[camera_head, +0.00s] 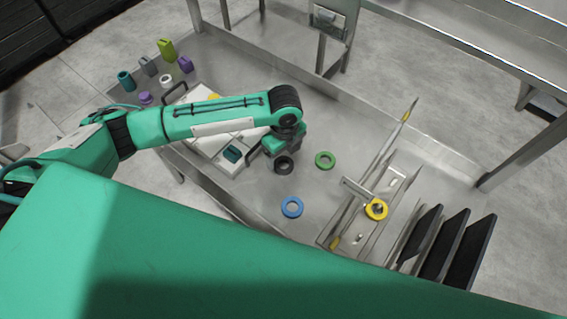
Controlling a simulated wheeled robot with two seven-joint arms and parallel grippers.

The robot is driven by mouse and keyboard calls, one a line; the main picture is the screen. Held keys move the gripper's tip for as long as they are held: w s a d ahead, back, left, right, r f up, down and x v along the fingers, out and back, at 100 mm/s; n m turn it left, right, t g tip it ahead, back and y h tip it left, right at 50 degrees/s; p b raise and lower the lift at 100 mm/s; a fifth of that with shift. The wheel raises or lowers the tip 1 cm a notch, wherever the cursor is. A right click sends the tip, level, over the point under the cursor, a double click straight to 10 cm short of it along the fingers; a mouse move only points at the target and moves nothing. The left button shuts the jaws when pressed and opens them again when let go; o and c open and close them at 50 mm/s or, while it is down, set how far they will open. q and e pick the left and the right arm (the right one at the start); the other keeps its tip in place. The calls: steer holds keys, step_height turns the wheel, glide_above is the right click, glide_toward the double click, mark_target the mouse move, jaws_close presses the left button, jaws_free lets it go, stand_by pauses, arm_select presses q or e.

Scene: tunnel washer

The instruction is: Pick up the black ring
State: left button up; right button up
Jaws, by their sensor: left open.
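The black ring (284,165) lies on the metal table, near the middle of the camera_head view. My left arm comes in from the left, and its gripper (279,153) points down right at the ring's far edge. The gripper hides part of the ring's upper side. The fingers are small here, and I cannot tell whether they touch the ring. The left gripper is open. My right gripper is not in view.
A green ring (325,160) and a blue ring (292,207) lie close by. A yellow ring (376,209) is on a metal fixture (350,215) to the right. Black plates (445,247) stand at the far right. A white tray (197,143) and small coloured parts lie left.

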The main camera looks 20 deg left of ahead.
mark_target(284, 167)
arm_select(q)
steer(key=shift+w+a+f+p, duration=0.15)
steer(key=shift+f+p, duration=0.3)
steer(key=shift+f, duration=1.05)
steer(key=shift+w+f+p, duration=0.1)
steer(key=shift+f+p, duration=0.35)
steer(key=shift+f, duration=1.05)
steer(key=c, duration=1.1)
steer(key=shift+r, duration=0.1)
steer(key=shift+r, duration=0.5)
steer(key=shift+r+b, duration=1.55)
steer(key=shift+r, duration=7.9)
